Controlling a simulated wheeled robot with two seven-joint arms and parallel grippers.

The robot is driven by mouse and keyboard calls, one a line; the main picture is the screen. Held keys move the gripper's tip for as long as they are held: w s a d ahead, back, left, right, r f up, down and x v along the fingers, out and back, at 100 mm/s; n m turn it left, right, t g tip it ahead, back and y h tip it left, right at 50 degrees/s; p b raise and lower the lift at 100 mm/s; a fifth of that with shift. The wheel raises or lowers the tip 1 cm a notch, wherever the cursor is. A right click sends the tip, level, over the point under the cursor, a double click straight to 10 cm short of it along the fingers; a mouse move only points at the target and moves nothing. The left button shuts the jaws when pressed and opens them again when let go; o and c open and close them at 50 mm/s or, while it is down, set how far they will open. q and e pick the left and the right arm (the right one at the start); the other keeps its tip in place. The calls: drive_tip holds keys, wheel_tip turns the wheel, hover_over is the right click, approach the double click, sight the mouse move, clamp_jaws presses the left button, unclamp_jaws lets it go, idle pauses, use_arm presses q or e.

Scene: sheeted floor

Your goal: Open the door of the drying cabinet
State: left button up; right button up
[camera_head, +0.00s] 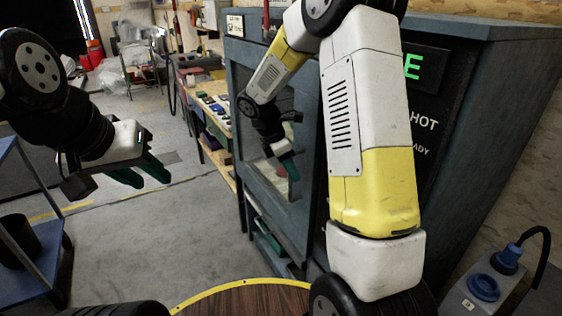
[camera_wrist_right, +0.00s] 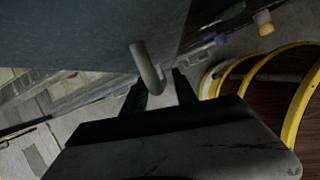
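The drying cabinet (camera_head: 475,110) is a large blue-grey box at the right of the head view. Its door (camera_head: 302,222) has a window and faces left; my right arm partly covers it, and I cannot tell whether there is a gap at its edge. In the right wrist view, a grey bent handle (camera_wrist_right: 147,68) sticks out from a blue-grey panel. My right gripper (camera_head: 286,163) is in front of the door. Its dark green fingers (camera_wrist_right: 160,90) are apart, with the handle's end between them; contact is unclear. My left gripper (camera_head: 150,178) is open and empty, away from the cabinet.
A workbench (camera_head: 213,108) with small items stands beyond the cabinet. A blue shelf cart (camera_head: 35,265) is at the left edge. A grey socket box (camera_head: 485,290) with a blue plug is at bottom right. The floor between cart and cabinet is clear.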

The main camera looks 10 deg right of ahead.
clamp_jaws()
idle(1.4)
